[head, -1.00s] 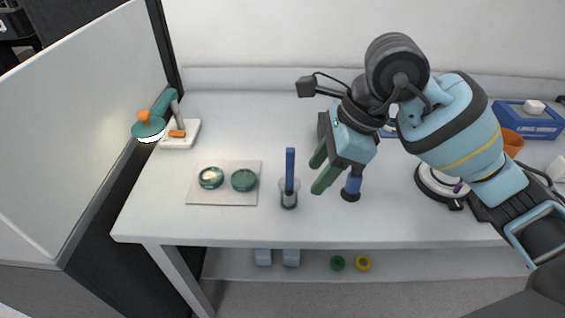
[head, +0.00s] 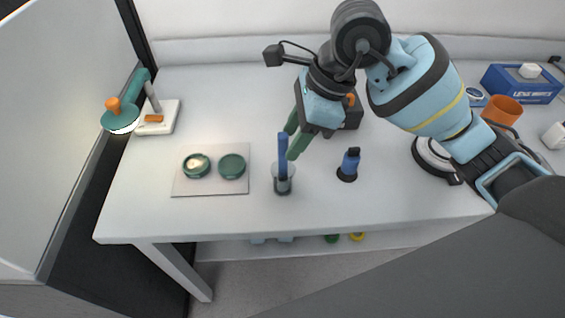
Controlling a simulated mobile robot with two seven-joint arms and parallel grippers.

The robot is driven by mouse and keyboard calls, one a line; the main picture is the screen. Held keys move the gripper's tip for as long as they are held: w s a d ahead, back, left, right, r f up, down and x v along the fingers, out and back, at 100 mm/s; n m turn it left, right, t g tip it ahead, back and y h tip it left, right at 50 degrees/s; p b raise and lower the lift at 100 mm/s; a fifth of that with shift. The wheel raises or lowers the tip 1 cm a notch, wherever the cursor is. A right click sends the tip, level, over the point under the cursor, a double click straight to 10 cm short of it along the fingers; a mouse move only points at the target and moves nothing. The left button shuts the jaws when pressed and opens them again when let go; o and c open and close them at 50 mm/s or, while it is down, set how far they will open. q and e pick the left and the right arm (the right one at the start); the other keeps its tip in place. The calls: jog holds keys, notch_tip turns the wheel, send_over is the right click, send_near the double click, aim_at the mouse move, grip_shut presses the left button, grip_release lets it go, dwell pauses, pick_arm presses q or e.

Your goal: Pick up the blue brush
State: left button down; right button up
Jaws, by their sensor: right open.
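The blue brush (head: 283,150) stands upright in a small clear holder (head: 283,184) near the front middle of the white table. Only its blue upper part shows clearly; its lower end is inside the holder. My right gripper (head: 291,142) has green fingers that are open. In the picture the fingers overlap the brush's upper part, one on each side of it. I cannot tell whether they touch it. My left gripper is not in view.
A mat (head: 210,188) with two green round dishes lies to the left. An orange cup (head: 502,110) and a blue box (head: 522,84) stand at the right. The table's front left is clear.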

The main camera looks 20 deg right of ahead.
aim_at(283, 150)
jog(key=shift+w+x, duration=0.2)
jog(key=shift+x, duration=1.1)
jog(key=shift+w+x, duration=0.2)
jog(key=shift+x, duration=1.1)
jog(key=shift+d, duration=0.1)
grip_shut()
